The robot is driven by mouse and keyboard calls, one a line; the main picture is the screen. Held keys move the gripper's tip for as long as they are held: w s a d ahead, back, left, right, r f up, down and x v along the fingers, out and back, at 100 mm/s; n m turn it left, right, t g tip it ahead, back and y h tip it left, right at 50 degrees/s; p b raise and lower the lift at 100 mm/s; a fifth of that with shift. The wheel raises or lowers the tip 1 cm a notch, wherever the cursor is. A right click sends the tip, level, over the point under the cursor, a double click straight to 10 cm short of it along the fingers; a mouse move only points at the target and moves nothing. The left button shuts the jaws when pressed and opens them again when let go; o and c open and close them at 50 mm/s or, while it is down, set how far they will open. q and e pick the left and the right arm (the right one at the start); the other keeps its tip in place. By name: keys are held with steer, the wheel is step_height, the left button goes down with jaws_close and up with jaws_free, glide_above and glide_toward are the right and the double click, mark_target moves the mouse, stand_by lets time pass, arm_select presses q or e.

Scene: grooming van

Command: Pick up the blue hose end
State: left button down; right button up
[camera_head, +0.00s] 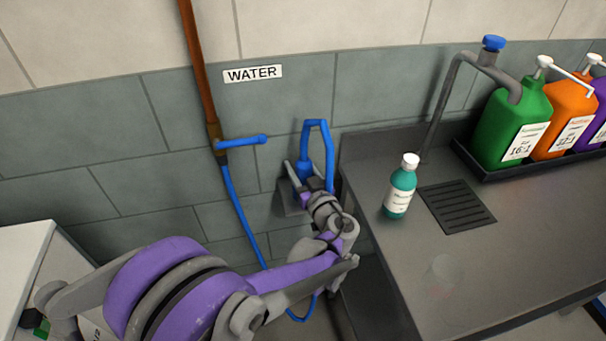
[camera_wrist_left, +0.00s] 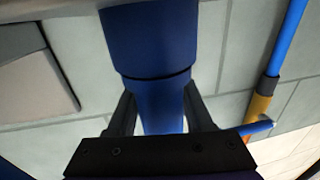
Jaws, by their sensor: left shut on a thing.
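The blue hose end (camera_head: 304,168) is by the grey wall, its hose bending up in a narrow loop and back down. In the left wrist view, the thick blue hose end (camera_wrist_left: 150,45) fills the top middle, between the fingers. My left gripper (camera_head: 308,180) is shut on it; the fingers (camera_wrist_left: 160,115) press on both sides. My left arm hides part of the hose below. My right gripper is not in view.
A copper pipe with a blue valve handle (camera_head: 242,142) runs down the wall beside a WATER sign (camera_head: 252,74). At right, a grey counter (camera_head: 440,270) holds a teal bottle (camera_head: 400,188), a drain grate (camera_head: 458,205), a tap and large pump bottles.

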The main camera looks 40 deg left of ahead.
arm_select(q)
steer(key=shift+r, duration=0.15)
steer(key=shift+r, duration=0.3)
steer(key=r, duration=0.1)
steer(key=r+p, duration=0.1)
steer(key=shift+s+d+r, duration=0.1)
steer(key=shift+d+r, duration=0.25)
steer(key=shift+r, duration=0.05)
steer(key=v, duration=1.7)
step_height(320, 180, up, 8)
steer(key=p, duration=0.8)
steer(key=shift+r, duration=0.15)
steer(key=shift+s+d, duration=0.15)
steer(key=shift+d, duration=0.05)
